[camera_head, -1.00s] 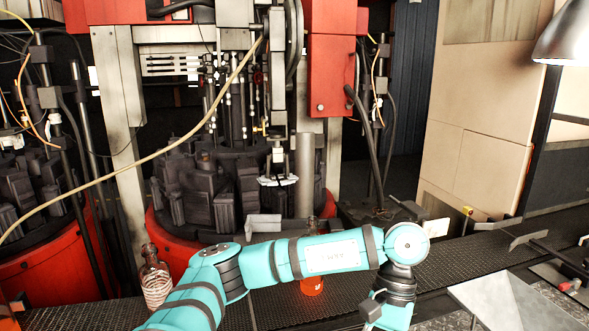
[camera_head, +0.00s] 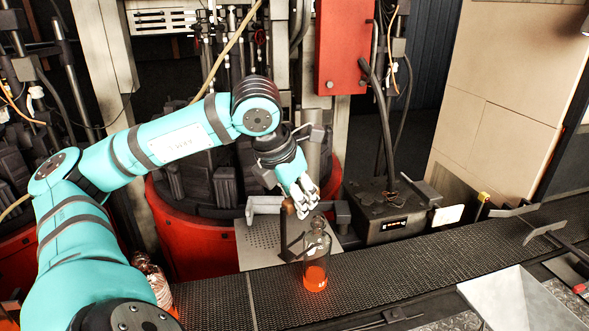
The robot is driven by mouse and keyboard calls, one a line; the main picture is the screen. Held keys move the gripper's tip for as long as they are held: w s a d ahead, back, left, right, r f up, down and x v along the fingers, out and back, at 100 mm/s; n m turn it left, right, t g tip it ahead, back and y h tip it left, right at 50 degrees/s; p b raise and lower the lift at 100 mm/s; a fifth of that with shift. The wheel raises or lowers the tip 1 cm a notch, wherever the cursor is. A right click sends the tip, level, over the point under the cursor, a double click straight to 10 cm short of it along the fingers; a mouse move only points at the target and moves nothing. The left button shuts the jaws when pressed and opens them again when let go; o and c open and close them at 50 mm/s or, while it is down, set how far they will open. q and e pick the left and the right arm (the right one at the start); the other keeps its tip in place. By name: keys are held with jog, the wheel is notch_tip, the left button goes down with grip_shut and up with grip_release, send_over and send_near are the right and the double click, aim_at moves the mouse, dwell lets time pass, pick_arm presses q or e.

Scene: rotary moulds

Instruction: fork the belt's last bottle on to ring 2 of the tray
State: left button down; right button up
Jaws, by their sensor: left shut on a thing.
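A clear bottle (camera_head: 317,252) with a glowing orange base stands upright on the dark mesh belt (camera_head: 400,263). My left gripper (camera_head: 303,203) is just above and behind the bottle's neck, pointing down. It is shut on a fork (camera_head: 288,222) with a brown handle, whose dark prongs reach down beside the bottle; I cannot tell whether they touch it. My right gripper is not in view. I cannot make out the tray or its ring 2.
A second bottle (camera_head: 150,277), ribbed or wrapped, stands at lower left, partly hidden by my left arm. A perforated plate (camera_head: 262,245) lies behind the belt, before the red machine base (camera_head: 200,240). A metal hopper (camera_head: 505,300) is at lower right.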

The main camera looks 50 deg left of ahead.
pick_arm(q)
jog(key=f+b, duration=0.1)
jog(key=a+f+n+b, duration=0.1)
jog(key=w+f+n+b, duration=0.1)
jog(key=b, duration=0.1)
jog(key=shift+w+a+f+y, duration=0.1)
jog(key=shift+a+f+y, duration=0.2)
jog(key=shift+a+y, duration=0.1)
jog(key=shift+w+r+p, duration=0.3)
jog(key=shift+r+p, duration=0.1)
jog(key=shift+p, duration=0.2)
jog(key=shift+w+a+f, duration=0.1)
jog(key=shift+w, duration=0.25)
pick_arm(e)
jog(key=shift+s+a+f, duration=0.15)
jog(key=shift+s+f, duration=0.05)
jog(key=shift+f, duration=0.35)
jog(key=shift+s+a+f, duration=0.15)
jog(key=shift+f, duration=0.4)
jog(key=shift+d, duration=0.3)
pick_arm(q)
jog(key=shift+w+p, duration=0.15)
jog(key=shift+p, duration=0.2)
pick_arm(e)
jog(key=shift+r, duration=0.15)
